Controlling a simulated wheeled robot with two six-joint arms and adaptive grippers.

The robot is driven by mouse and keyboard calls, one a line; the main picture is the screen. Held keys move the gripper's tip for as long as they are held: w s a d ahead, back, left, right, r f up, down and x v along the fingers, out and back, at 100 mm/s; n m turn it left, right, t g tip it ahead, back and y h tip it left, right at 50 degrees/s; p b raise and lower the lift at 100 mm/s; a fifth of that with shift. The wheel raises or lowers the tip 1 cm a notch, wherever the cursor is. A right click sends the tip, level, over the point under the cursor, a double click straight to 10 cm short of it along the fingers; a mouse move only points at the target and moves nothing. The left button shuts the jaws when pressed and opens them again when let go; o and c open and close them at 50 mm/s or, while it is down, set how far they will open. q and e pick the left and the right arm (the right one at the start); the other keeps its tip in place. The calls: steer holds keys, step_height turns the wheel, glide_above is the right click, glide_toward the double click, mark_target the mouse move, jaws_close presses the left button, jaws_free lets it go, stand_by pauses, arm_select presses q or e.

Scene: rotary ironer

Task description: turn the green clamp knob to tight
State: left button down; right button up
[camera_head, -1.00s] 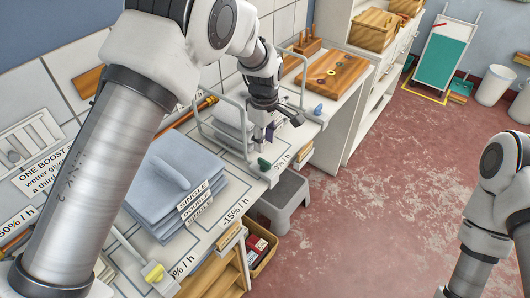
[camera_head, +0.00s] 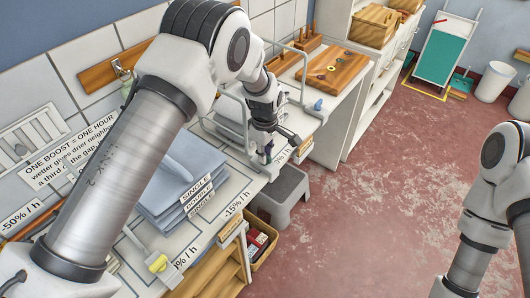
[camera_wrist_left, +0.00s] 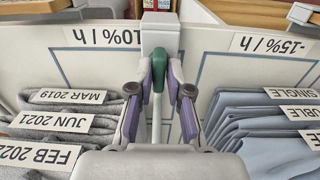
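The green clamp knob (camera_wrist_left: 157,79) sits on a white block at the edge of the white work surface, in the upper middle of the left wrist view. My left gripper (camera_wrist_left: 160,72) has one purple-padded finger on each side of it. The fingers are apart, with narrow gaps seeming to show beside the knob; contact is not clear. In the head view my left gripper (camera_head: 279,146) is low at the front edge of the surface, and the knob (camera_head: 268,157) is mostly hidden there. My right arm shows at the right edge, its gripper out of frame.
A stack of blue folded cloths (camera_head: 168,192) lies left of the gripper; grey folded cloths (camera_wrist_left: 65,125) show in the wrist view. A yellow knob (camera_head: 157,263) and a blue knob (camera_head: 318,105) sit along the edge. A grey stool (camera_head: 285,194) stands below.

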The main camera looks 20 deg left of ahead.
arm_select(q)
steer(key=shift+m, duration=0.4)
steer(key=m, duration=0.3)
steer(key=shift+m, duration=0.4)
steer(key=m, duration=1.3)
steer(key=shift+f, duration=0.1)
steer(key=shift+s+m, duration=0.1)
steer(key=shift+m, duration=0.2)
steer(key=c, duration=1.2)
jaws_free()
steer(key=shift+w, duration=0.2)
